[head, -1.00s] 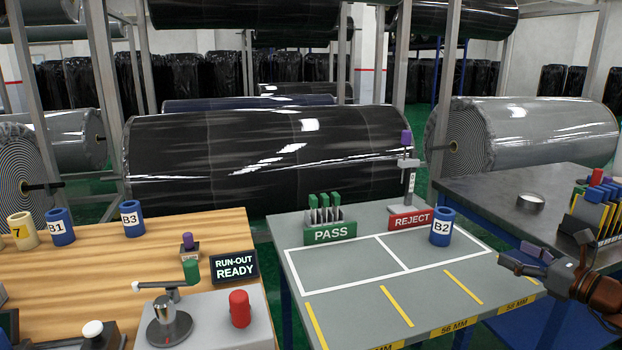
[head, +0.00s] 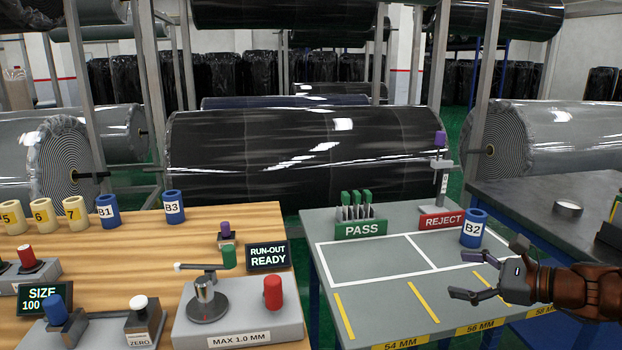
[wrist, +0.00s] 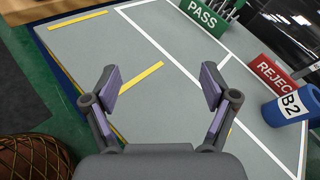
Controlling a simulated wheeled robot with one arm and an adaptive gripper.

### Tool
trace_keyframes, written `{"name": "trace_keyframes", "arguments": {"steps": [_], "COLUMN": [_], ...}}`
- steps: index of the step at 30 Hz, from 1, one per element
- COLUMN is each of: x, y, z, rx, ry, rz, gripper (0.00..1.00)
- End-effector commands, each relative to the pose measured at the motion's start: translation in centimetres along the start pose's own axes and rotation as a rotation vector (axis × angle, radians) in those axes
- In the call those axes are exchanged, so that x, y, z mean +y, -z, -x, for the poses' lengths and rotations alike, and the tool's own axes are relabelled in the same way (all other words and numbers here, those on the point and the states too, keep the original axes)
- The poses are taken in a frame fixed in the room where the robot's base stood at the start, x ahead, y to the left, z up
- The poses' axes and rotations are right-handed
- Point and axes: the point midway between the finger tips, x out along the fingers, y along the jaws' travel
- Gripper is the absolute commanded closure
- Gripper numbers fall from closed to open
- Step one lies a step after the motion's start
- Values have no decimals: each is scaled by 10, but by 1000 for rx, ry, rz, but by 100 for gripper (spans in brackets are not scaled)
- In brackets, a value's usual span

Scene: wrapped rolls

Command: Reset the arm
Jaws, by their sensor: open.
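My gripper (head: 487,277) is open and empty, above the front right part of the grey table (head: 375,292). In the wrist view its two fingers (wrist: 160,85) stand wide apart over the bare table top. A blue roll marked B2 (head: 473,229) stands upright in the REJECT side of the white outline, behind my gripper and apart from it. It also shows at the right of the wrist view (wrist: 285,107).
The PASS sign (head: 361,230) and REJECT sign (head: 443,220) stand at the grey table's back. The wooden table (head: 150,240) holds rolls B1 (head: 108,211) and B3 (head: 174,206) and a run-out gauge (head: 240,312). A dark table (head: 540,205) is at right.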

Motion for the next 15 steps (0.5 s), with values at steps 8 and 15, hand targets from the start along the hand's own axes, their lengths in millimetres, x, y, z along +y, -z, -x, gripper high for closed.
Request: {"name": "trace_keyframes", "arguments": {"steps": [8, 15], "x": [155, 278], "y": [-38, -28], "z": [-66, -50], "rx": [96, 142], "ry": [-480, -909], "rz": [453, 857], "gripper": [15, 15]}}
